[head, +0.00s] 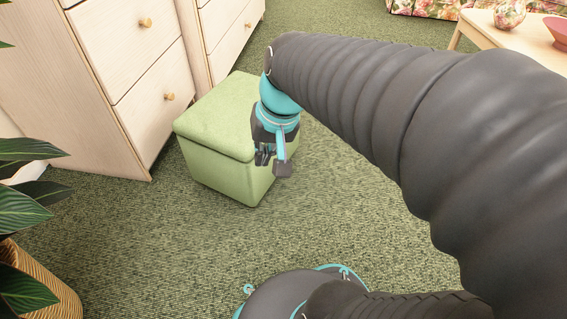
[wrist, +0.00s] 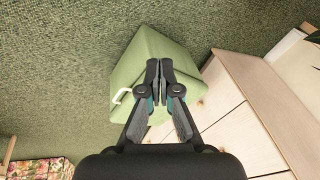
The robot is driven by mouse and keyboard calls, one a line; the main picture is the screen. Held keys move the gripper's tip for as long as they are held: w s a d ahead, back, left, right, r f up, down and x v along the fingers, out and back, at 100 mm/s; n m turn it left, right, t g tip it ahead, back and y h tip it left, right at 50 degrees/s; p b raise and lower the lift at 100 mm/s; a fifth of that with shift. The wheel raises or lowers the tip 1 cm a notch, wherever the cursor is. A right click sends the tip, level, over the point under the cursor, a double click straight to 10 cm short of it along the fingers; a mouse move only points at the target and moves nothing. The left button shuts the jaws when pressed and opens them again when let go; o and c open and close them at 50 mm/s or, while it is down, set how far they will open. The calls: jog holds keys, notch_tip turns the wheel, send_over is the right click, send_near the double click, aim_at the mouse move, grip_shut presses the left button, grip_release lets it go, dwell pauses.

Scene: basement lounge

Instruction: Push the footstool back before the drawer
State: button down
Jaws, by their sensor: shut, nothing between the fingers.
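The green footstool (head: 215,130), a padded box with a lid, stands on the carpet close in front of the pale wood drawers. Its near corner faces me. My gripper (head: 274,167) points down at the stool's right side in the head view and covers part of it. In the wrist view the shut, empty fingers (wrist: 159,66) lie over the stool (wrist: 140,60), which has a white handle (wrist: 122,96) on one side. I cannot tell whether the fingers touch it. The drawer (head: 158,100) of the nearer cabinet is closed and has a round knob (head: 169,97).
A second drawer cabinet (head: 225,40) stands behind the stool. A leafy plant in a woven basket (head: 40,285) is at the lower left. A low wooden table (head: 490,25) and a floral sofa (head: 425,7) are at the upper right. The carpet in front of the stool is clear.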

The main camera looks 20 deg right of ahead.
jog(key=w+d+f+m+y+p, duration=0.1)
jog(key=w+d+f+m+y, duration=0.5)
jog(key=w+f, duration=0.4)
jog(key=w+d+f+m+y+p, duration=0.2)
jog(key=w+d+f+m+y, duration=0.2)
jog(key=w+d+f+m, duration=0.65)
jog(key=d+f+m+t, duration=0.2)
jog(key=d+f+t, duration=0.1)
jog(key=f, duration=0.6)
jog(key=d+f+m+t+p, duration=0.1)
jog(key=d+f+m+t, duration=0.2)
jog(key=f, duration=0.6)
jog(key=d+f+m+t, duration=0.3)
jog(key=d+f+t, duration=0.1)
jog(key=f, duration=0.5)
jog(key=shift+d+f+m+t, duration=0.25)
jog(key=shift+d+t, duration=0.15)
jog(key=shift+d, duration=0.4)
jog(key=shift+a+f, duration=0.1)
jog(key=p+x, duration=0.1)
jog(key=x, duration=1.2)
jog(key=shift+w+a+f, duration=0.1)
jog(key=shift+w+a, duration=0.1)
jog(key=shift+w, duration=0.1)
